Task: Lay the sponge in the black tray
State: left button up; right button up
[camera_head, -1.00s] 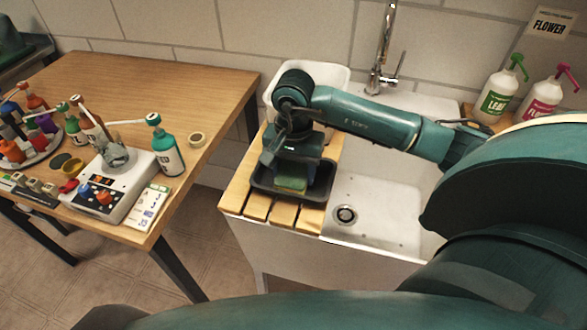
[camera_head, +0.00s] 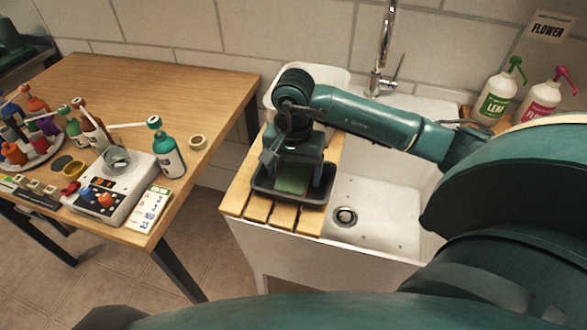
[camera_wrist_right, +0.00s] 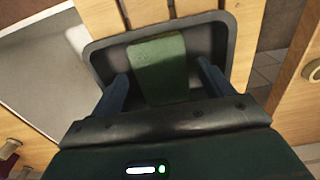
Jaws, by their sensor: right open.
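The green sponge (camera_head: 291,178) lies in the black tray (camera_head: 262,196) on the wooden slats beside the sink. In the right wrist view the sponge (camera_wrist_right: 160,68) rests on the floor of the tray (camera_wrist_right: 234,45), near its middle. My right gripper (camera_head: 294,183) is over the tray and points down. Its fingers are open, one on each side of the sponge, with a visible gap to it in the wrist view. The sponge's near end is hidden by the gripper body there. My left gripper does not show.
The white sink basin (camera_head: 385,215) is right of the slats (camera_head: 256,209), with a tap (camera_head: 383,60) behind. A white tub (camera_head: 338,79) stands behind my right wrist. The wooden table (camera_head: 195,95) at left holds bottles and a scale.

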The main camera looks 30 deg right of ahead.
aim_at(293, 177)
pick_arm(q)
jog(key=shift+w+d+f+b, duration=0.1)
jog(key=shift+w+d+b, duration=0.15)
jog(key=shift+b, duration=0.4)
pick_arm(e)
notch_tip(293, 177, up, 12)
jog(key=shift+f, duration=0.25)
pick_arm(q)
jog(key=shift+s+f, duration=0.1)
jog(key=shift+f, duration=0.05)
